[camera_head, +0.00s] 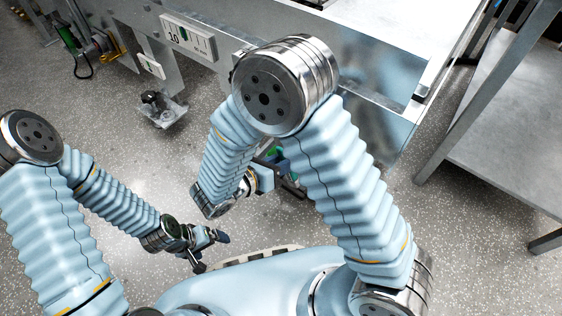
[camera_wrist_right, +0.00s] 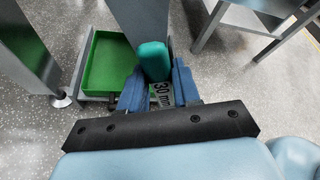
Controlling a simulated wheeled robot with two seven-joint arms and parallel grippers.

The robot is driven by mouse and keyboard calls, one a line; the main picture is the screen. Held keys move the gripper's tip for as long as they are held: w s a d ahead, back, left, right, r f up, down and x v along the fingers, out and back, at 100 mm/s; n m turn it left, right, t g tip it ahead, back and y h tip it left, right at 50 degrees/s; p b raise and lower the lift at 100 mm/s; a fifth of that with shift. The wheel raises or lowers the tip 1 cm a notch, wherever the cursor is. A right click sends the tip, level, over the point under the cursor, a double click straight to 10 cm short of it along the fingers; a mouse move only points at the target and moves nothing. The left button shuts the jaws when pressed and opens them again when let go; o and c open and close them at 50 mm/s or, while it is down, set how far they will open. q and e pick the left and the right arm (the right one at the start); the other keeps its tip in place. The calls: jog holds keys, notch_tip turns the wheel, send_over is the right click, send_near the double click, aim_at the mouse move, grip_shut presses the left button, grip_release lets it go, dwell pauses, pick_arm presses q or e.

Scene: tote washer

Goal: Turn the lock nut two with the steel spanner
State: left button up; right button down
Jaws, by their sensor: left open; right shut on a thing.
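My right gripper (camera_wrist_right: 160,85) is shut on a teal-green handle (camera_wrist_right: 154,60), which stands between its two blue fingers. The handle looks like a tool's grip, but no steel spanner head can be made out. A small plate marked "30 mm" (camera_wrist_right: 162,94) shows just below the handle. In the head view my right gripper (camera_head: 284,178) is partly hidden behind my own arm. My left gripper (camera_head: 209,250) is open and empty above the floor at lower left. A metal foot with a dark fitting (camera_head: 160,106) stands under the machine; I cannot tell whether it is lock nut two.
A green-lined tray (camera_wrist_right: 108,62) lies left of my right gripper, beside a grey leg with a round foot (camera_wrist_right: 62,101). The steel machine frame (camera_head: 385,75) runs across the top. A metal table (camera_head: 510,135) stands at right. The speckled floor at left is mostly clear.

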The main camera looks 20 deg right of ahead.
jog(key=shift+w+d, duration=0.2)
jog(key=shift+d, duration=0.05)
jog(key=shift+d+r, duration=0.1)
jog(key=shift+d, duration=0.05)
jog(key=shift+w+d, duration=0.2)
jog(key=shift+w, duration=0.05)
jog(key=shift+w+d, duration=0.1)
dwell(0.6)
jog(key=shift+w+d+p, duration=0.3)
jog(key=shift+w+d, duration=0.1)
jog(key=shift+d, duration=0.25)
jog(key=shift+w+d, duration=0.45)
dwell(0.4)
